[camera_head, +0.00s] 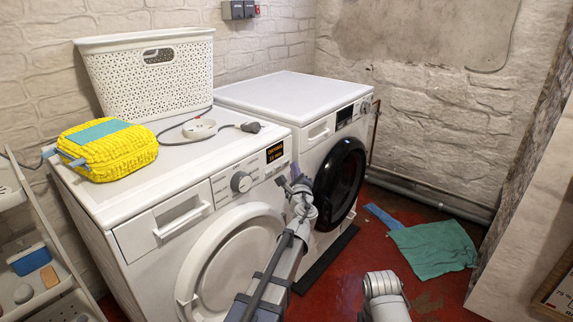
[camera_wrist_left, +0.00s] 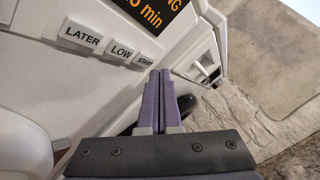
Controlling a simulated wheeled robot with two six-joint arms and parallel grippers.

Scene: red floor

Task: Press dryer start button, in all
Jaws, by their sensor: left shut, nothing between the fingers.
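The dryer (camera_head: 160,200) is the near white front-loading machine, with a round knob and a lit display (camera_head: 275,152) on its front panel. In the left wrist view the display (camera_wrist_left: 155,12) shows part of its orange text, ending in "min". Below it are white buttons marked LATER, LOW and START; the start button (camera_wrist_left: 145,60) is the rightmost. My left gripper (camera_head: 294,173) is shut and empty in front of the panel's right end. In the wrist view its purple fingertips (camera_wrist_left: 160,73) appear just below and right of START; contact cannot be told.
A second white machine (camera_head: 285,90) with a black door stands beside the dryer. On the dryer are a white basket (camera_head: 150,95), a yellow item (camera_head: 105,160) and a power strip (camera_head: 199,128). A green cloth (camera_head: 435,250) lies on the red floor, right.

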